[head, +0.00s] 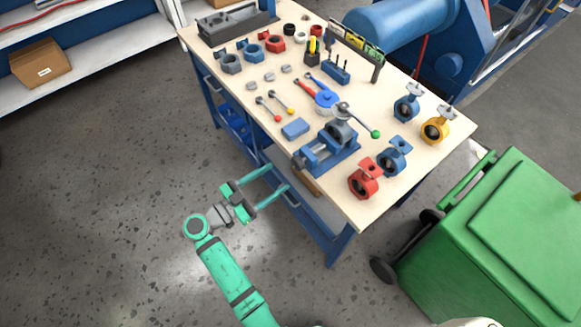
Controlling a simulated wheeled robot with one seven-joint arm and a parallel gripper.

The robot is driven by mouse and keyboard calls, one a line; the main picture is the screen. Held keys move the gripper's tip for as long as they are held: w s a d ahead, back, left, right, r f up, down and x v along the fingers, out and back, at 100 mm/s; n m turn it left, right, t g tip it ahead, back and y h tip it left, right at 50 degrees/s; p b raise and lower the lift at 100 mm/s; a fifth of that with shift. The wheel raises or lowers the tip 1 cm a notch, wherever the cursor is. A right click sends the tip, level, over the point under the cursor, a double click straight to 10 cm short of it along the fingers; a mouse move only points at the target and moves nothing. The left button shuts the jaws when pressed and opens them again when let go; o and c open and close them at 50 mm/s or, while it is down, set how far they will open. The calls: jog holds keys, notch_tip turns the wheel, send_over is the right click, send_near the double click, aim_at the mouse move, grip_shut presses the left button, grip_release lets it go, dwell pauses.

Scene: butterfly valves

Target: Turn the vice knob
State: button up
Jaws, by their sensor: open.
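The blue vice (340,158) sits near the front edge of the workbench (350,206). A grey valve body (341,131) stands in it, and a lever with a green ball end (376,134) reaches to the right above it. A small dark part (297,161) shows at the vice's left end; it is too small to tell whether this is the knob. My gripper (278,178) is open and empty, with its two teal fingers pointing right toward the bench. It appears left of the vice and below it in the picture, touching nothing that I can see.
Red (363,183) and blue (393,160) valves stand right of the vice. A blue box (295,128) and loose levers lie to its left. A green bin (500,235) stands at the right. The floor around my arm is clear.

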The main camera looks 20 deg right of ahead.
aim_at(295, 165)
jog(key=x, duration=0.7)
jog(key=shift+d+f, duration=0.1)
jog(key=shift+d, duration=0.05)
jog(key=c, duration=1)
jog(key=shift+c, duration=0.4)
jog(key=shift+n, duration=0.4)
